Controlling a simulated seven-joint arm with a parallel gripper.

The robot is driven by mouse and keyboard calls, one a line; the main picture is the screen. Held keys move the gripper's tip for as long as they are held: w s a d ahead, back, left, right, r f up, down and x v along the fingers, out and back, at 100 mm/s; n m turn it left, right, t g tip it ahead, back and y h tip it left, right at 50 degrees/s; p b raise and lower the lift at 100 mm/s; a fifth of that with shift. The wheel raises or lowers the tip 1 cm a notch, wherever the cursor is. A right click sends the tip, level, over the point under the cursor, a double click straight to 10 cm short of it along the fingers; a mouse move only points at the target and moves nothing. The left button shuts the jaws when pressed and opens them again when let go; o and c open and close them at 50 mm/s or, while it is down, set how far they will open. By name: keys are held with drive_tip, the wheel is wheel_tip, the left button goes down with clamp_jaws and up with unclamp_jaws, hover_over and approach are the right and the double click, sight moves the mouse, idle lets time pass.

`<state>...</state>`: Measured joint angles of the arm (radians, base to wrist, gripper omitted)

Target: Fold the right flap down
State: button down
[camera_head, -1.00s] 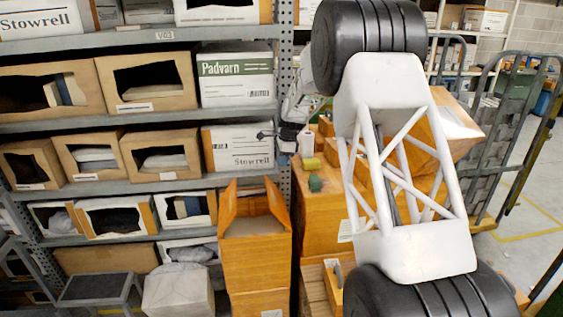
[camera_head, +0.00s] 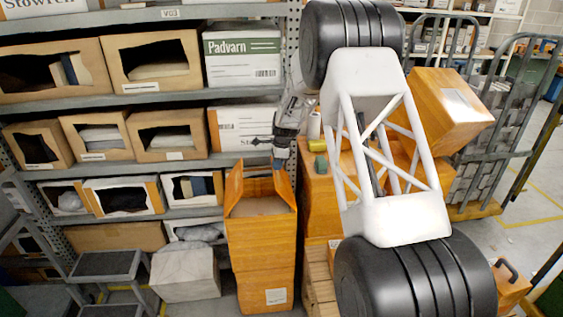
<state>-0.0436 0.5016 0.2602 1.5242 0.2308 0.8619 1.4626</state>
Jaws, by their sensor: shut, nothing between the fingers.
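An orange-brown open carton (camera_head: 262,241) stands on another carton in front of the rack. Its left flap (camera_head: 234,184) and right flap (camera_head: 285,184) stand up, roughly upright. The inside shows a flat greyish-tan surface. My gripper (camera_head: 277,166) is shut and empty, pointing down at the back right of the carton's opening, close to the right flap's upper edge. It is small in the view, and I cannot tell whether it touches the flap.
Shelves (camera_head: 120,183) with open-fronted boxes fill the left and back. Cartons with a green roll (camera_head: 320,167) on top stand close to the right. A grey wrapped box (camera_head: 185,272) and a step stool (camera_head: 106,265) are at the lower left.

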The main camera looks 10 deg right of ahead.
drive_tip(key=shift+a+f, duration=0.1)
drive_tip(key=shift+a, duration=0.1)
idle(0.4)
drive_tip(key=a+f, duration=0.8)
drive_tip(key=f, duration=0.3)
drive_tip(key=shift+a+f, duration=0.15)
drive_tip(key=shift+a, duration=0.1)
drive_tip(key=shift+f, duration=0.2)
idle(0.4)
drive_tip(key=shift+s, duration=0.1)
wheel_tip(320, 180, up, 8)
drive_tip(key=d, duration=0.1)
drive_tip(key=shift+d+r, duration=0.15)
drive_tip(key=shift+d, duration=0.05)
idle(0.3)
